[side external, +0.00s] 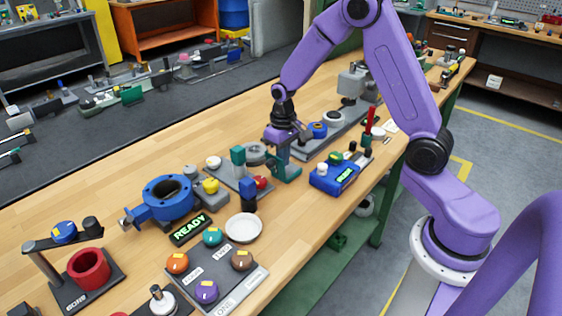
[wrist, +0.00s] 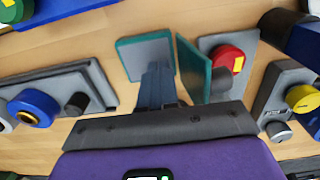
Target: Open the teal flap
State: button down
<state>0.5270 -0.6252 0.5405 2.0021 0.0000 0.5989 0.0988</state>
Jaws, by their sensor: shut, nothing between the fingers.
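The teal flap (wrist: 192,68) stands steeply up from the table in the wrist view, just right of my fingers. A teal-edged grey plate (wrist: 145,55) lies beside it on the left, and I see it as a teal base (side external: 287,175) in the side view. My gripper (wrist: 158,72) is shut and empty, pointing down over the plate, with the flap close on its right. In the side view my gripper (side external: 283,160) is low over the teal base. I cannot tell whether the fingers touch the flap or plate.
A red knob (wrist: 228,60) on a grey plate is close right of the flap. A blue round part (wrist: 35,107) on a grey plate is at left. In the side view, a blue box (side external: 335,177) stands right of the gripper and a white dish (side external: 243,227) stands nearer the front.

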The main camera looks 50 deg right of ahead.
jog(key=shift+d, duration=0.85)
jog(key=shift+r, duration=0.1)
notch_tip(320, 180, up, 8)
dwell(1.1)
jog(key=s+a+r+n, duration=0.2)
jog(key=s+a+n, duration=0.1)
jog(key=s+a, duration=0.35)
jog(key=s+a+r+n, duration=0.1)
jog(key=s+n, duration=0.3)
jog(key=s, duration=0.7)
jog(key=s+a+r+n, duration=0.1)
jog(key=s+n, duration=0.4)
jog(key=s, duration=0.7)
jog(key=shift+a+n, duration=0.3)
jog(key=shift+a, duration=0.6)
